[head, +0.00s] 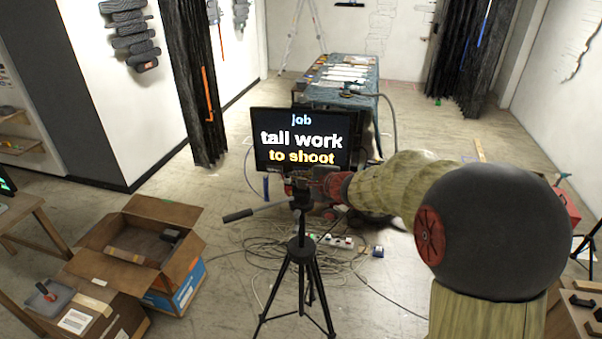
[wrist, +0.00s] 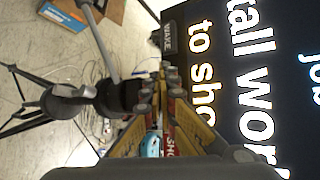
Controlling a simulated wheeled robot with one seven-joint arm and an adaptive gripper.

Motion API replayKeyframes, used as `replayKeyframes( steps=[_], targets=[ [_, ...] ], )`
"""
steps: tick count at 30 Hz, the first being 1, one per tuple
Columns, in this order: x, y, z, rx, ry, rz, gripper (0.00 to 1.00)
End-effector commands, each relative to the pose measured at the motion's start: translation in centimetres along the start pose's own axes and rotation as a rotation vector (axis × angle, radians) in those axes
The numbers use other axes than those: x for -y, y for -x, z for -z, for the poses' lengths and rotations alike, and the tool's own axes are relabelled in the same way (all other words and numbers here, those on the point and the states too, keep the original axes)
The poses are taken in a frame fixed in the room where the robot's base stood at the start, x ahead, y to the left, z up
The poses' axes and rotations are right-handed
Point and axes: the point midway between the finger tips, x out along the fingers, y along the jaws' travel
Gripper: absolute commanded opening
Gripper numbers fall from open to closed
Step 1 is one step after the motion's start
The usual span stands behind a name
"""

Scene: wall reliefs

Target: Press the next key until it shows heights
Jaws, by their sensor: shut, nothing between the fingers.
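A black screen (head: 303,138) stands on a tripod in the middle of the head view. It reads "job", "tall work" and "to shoot". It fills the right of the wrist view (wrist: 262,85), turned sideways. My gripper (head: 308,181) is at the screen's lower edge in the head view. In the wrist view my gripper (wrist: 163,85) is shut and empty, with its tips beside the screen's lower edge. A dark label reading "WAKE" (wrist: 168,38) sits past the tips. A red label with "SHO" (wrist: 170,146) shows between the fingers, partly hidden. I cannot make out the key named in the task.
The tripod (head: 301,253) stands below the screen, with its handle out to the left. Cables (head: 285,238) lie on the floor around it. An open cardboard box (head: 140,250) is at the left. A cloth-covered table (head: 345,75) stands behind the screen.

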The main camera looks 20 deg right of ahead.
Motion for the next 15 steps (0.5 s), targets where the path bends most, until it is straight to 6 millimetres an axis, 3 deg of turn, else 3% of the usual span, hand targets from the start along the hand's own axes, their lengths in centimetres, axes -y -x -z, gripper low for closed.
replayKeyframes(
  steps=[15],
  targets=[
    [0.23, -0.34, 0.25, 0.0, 0.0, 0.0, 0.0]
  ],
)
